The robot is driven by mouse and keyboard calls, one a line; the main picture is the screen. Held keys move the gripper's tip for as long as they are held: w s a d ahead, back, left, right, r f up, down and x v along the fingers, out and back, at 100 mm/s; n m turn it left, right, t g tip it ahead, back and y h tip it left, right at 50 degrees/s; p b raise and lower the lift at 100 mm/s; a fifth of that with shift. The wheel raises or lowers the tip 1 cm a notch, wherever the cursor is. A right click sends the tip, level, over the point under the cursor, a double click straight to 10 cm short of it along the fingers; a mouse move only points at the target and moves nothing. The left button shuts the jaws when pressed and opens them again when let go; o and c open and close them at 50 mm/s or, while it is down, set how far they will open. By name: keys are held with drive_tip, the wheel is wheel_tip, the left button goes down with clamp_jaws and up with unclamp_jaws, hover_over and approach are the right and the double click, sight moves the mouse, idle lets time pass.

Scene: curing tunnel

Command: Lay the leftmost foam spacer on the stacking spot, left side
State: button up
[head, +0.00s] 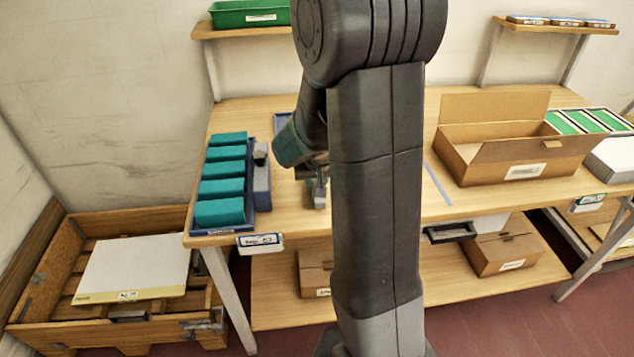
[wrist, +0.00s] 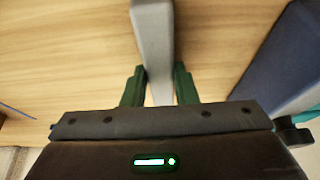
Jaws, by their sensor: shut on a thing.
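My gripper (wrist: 160,88) is shut on a pale grey, narrow piece (wrist: 155,45), which I take for the foam spacer. It stands between the green fingers and runs off the top of the wrist view. In the head view the held piece (head: 319,193) is low over the table, right of the blue tray; whether it touches the wood is unclear. A blue-grey holder (head: 262,185) with a grey top piece stands between tray and gripper. Blue marking shows on the table behind my arm (head: 437,183), perhaps the stacking spot; most of it is hidden.
A blue tray (head: 247,224) of several teal blocks (head: 220,212) sits at the table's left end. An open cardboard box (head: 508,150) and a tray of green-topped pieces (head: 583,121) stand on the right. A wooden crate (head: 100,335) is on the floor at left.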

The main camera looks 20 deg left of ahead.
drive_tip(key=shift+f, duration=0.25)
drive_tip(key=shift+f, duration=0.2)
drive_tip(key=o, duration=0.9)
drive_tip(key=shift+o, duration=0.2)
drive_tip(key=shift+r, duration=0.1)
drive_tip(key=shift+s+r, duration=0.1)
drive_tip(key=shift+r, duration=0.5)
drive_tip(key=v, duration=1.1)
drive_tip(key=shift+d+p, duration=0.2)
drive_tip(key=shift+p, duration=0.1)
drive_tip(key=shift+f, duration=0.1)
